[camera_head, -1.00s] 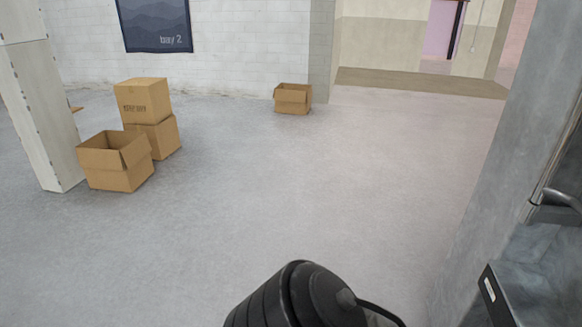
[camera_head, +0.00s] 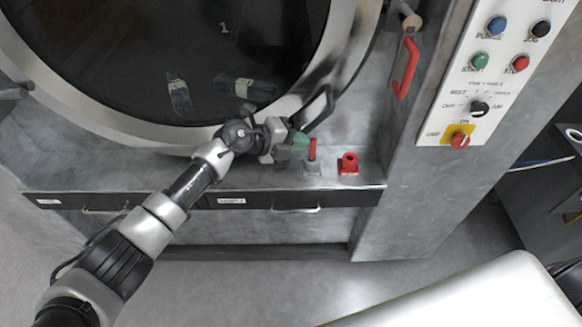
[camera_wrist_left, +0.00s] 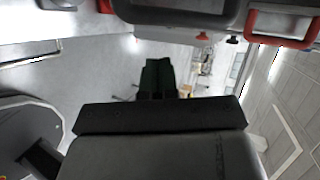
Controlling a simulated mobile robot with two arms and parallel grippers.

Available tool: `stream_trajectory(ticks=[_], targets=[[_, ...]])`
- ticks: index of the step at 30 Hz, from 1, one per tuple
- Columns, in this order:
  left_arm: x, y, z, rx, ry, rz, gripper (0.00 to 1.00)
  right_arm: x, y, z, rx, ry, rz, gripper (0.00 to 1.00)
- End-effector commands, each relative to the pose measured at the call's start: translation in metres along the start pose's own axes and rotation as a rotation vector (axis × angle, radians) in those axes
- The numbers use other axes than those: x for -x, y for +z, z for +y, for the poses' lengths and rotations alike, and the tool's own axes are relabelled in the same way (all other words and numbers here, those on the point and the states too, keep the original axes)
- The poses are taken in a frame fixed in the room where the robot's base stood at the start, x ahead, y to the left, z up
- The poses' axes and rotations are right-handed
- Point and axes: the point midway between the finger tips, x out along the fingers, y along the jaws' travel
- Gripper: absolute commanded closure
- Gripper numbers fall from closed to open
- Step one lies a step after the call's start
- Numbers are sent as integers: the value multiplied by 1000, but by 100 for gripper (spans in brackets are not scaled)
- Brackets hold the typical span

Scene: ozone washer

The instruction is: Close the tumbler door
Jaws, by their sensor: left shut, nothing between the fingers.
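The tumbler door (camera_head: 345,45) is a large round metal ring with dark glass at the upper left of the head view. It appears to lie against the machine front, but I cannot tell whether it is fully shut. A dark curved handle (camera_head: 322,108) is at its lower right rim. My left gripper (camera_head: 303,143) is shut and empty, just below that handle and in front of the lower rim. I cannot tell whether it touches either. Its dark fingers also show in the left wrist view (camera_wrist_left: 158,78). My right gripper is not in view.
A red-topped lever (camera_head: 312,150) and a red fitting (camera_head: 347,163) stand on the ledge by my left gripper. A red handle (camera_head: 405,69) and a button panel (camera_head: 497,70) are to the right. Drawers (camera_head: 265,199) run below. Grey floor shows beneath.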

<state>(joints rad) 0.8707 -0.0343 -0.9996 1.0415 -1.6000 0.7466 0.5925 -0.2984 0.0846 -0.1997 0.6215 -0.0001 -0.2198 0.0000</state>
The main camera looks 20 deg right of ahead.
Motion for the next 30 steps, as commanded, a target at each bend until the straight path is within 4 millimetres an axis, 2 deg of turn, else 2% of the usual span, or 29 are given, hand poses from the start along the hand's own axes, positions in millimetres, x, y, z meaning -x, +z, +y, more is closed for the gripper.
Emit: stream_trajectory(ticks=[4, 7, 15, 17, 20, 24, 30], targets=[[9, -6, -2, -2, 1, -2, 100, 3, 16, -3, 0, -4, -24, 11], [14, -13, -3, -2, 1, -2, 100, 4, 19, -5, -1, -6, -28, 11], [34, -40, -9, -1, 1, 0, 100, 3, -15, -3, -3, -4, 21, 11], [40, -47, -10, -2, 1, -1, 100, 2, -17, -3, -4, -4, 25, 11], [49, -58, -13, -1, 1, -1, 100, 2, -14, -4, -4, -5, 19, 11], [57, -69, -15, 1, 1, -2, 100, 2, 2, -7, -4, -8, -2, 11], [62, -76, -17, 2, 1, -2, 100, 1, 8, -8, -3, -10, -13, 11]])
